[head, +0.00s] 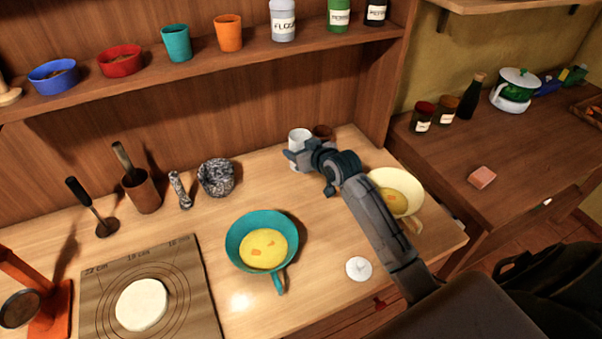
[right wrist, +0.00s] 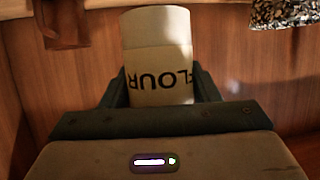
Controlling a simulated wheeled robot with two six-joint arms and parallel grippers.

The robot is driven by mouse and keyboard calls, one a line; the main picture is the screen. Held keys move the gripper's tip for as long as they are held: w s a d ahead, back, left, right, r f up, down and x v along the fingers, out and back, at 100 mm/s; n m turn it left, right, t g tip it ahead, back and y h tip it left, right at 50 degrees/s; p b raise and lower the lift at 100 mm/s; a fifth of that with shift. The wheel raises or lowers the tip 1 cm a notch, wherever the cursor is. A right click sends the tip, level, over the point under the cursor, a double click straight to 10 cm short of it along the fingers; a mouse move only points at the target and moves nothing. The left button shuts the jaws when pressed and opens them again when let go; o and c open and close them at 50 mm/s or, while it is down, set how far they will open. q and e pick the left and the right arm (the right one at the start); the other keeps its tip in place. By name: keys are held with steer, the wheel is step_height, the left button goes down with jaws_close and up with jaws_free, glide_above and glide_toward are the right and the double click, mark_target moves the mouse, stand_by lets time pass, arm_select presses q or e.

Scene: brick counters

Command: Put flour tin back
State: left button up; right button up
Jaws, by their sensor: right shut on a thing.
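My right gripper (head: 297,153) is shut on a white flour tin (head: 299,135) near the back of the wooden counter. In the right wrist view the flour tin (right wrist: 158,55) sits between the fingers (right wrist: 160,90), its FLOUR label upside down in the picture. Another container with a label starting FLO (head: 283,22) stands on the shelf (head: 200,68) above. My left gripper is not in view.
A brown cup (head: 323,132) stands close beside the held tin. A stone mortar (head: 216,177) is to the left, a teal pan (head: 235,232) in front, and a cream pan (head: 408,184) under my arm. A white disc (head: 359,268) lies near the front edge.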

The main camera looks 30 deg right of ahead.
steer(key=f, duration=0.3)
steer(key=shift+s+a+p, duration=0.1)
steer(key=shift+a+p, duration=0.15)
steer(key=shift+p, duration=0.15)
step_height(320, 180, down, 4)
steer(key=shift+d+r+p, duration=0.1)
steer(key=shift+d+p, duration=0.05)
steer(key=shift+p, duration=0.35)
steer(key=shift+f, duration=0.25)
steer(key=shift+f, duration=0.2)
steer(key=o, duration=1.2)
